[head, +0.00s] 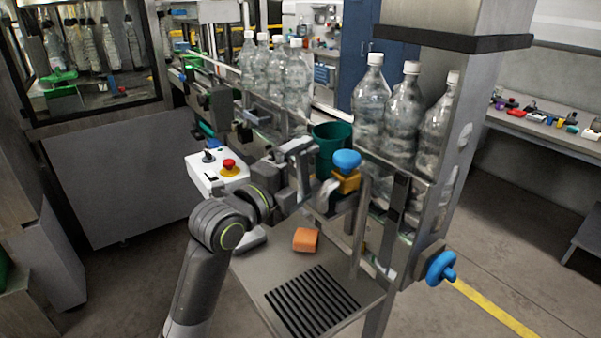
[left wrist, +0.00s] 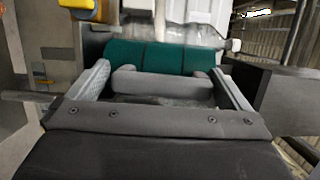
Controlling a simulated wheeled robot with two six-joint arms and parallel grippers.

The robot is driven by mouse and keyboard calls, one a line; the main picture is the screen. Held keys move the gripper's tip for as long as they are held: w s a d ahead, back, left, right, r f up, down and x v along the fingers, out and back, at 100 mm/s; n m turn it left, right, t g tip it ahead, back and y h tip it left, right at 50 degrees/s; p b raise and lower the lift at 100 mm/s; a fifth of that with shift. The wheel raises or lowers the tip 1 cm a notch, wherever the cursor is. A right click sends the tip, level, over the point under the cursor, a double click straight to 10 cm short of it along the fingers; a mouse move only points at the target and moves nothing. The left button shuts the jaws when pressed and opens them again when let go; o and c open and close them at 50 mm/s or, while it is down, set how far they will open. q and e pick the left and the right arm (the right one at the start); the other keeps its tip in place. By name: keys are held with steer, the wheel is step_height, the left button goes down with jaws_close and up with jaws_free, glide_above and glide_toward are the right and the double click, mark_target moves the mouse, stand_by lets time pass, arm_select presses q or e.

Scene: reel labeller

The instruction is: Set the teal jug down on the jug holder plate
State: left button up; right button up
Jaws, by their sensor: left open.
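The teal jug (head: 331,142) is at the bottle line, behind the blue knob and partly hidden by it and my gripper. Its base is hidden. My left gripper (head: 312,172) is at the jug's near side, open. In the left wrist view the teal jug (left wrist: 165,57) lies across the picture just beyond and between the tips of my left gripper (left wrist: 165,82); I cannot tell if they touch it. I cannot make out the jug holder plate for certain; a black ribbed grate (head: 312,302) lies bare on the low table. My right gripper is not in view.
An orange block (head: 306,239) lies on the low steel table (head: 262,279). A blue knob on a yellow block (head: 346,171) and a steel post stand close to my gripper. Clear bottles (head: 370,100) line the conveyor. A control box with a red button (head: 229,166) is to the left.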

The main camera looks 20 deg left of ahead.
arm_select(q)
steer(key=shift+s+a+f, duration=0.25)
steer(key=shift+s+f, duration=0.05)
steer(key=shift+f, duration=0.1)
steer(key=p+v, duration=0.2)
steer(key=v, duration=0.8)
steer(key=shift+s+r, duration=0.2)
steer(key=shift+r, duration=0.05)
